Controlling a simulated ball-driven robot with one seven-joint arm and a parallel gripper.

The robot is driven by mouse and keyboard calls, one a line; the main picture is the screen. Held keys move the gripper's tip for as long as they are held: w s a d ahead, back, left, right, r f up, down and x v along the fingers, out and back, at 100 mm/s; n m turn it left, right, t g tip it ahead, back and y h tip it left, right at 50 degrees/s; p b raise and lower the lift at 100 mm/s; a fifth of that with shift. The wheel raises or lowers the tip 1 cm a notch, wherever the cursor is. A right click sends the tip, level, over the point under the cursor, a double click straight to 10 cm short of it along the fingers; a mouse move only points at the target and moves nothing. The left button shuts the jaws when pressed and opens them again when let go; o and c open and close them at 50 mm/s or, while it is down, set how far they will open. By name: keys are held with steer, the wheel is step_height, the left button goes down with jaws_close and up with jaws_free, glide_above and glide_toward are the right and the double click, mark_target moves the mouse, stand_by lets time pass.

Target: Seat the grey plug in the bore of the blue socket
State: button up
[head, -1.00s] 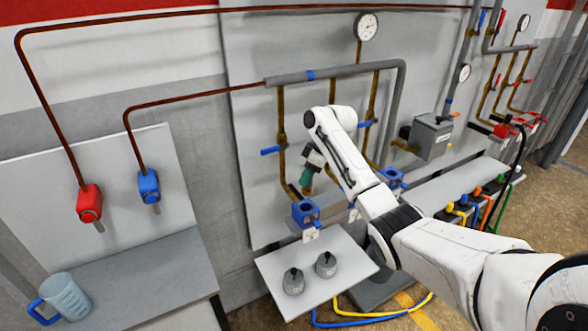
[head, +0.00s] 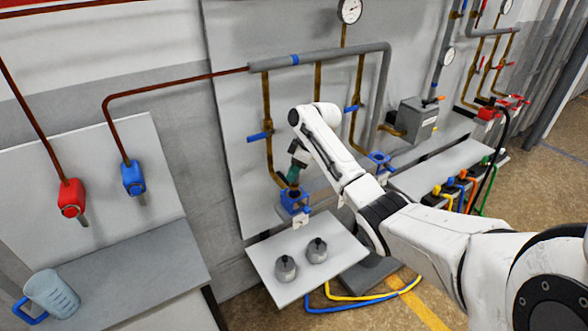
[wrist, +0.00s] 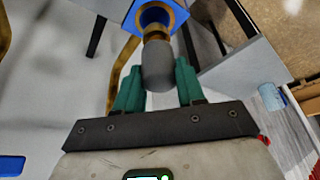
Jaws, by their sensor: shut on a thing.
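The grey plug (wrist: 158,68) has a brass-coloured end and lies between the teal fingers of my gripper (wrist: 159,80), which is shut on it. In the head view my gripper (head: 293,175) is just above the left blue socket (head: 294,203), below the pipework. In the wrist view the blue socket (wrist: 180,13) shows at the top edge, with a brass ring around its dark bore. The plug's brass end points at the bore and overlaps its near rim in the picture. I cannot tell whether it has entered. The head view hides the plug.
Two grey plugs with black tops (head: 285,268) stand on a pale tray (head: 335,275) in front of the socket. A second blue socket (head: 380,162) is to the right. Brass pipes (head: 268,110) rise close behind the gripper. A jug (head: 52,296) stands far left.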

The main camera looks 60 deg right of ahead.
mark_target(294, 185)
steer(key=shift+f+b, duration=1.95)
steer(key=shift+f, duration=0.85)
steer(key=shift+s+a+f, duration=0.1)
steer(key=shift+s+f, duration=0.05)
steer(key=shift+f, duration=0.15)
steer(key=o, duration=0.9)
steer(key=shift+f, duration=0.1)
steer(key=o, duration=0.3)
steer(key=shift+r, duration=0.2)
steer(key=b+v, duration=0.1)
steer(key=v, duration=0.9)
steer(key=shift+r+b, duration=0.3)
steer(key=shift+r, duration=0.05)
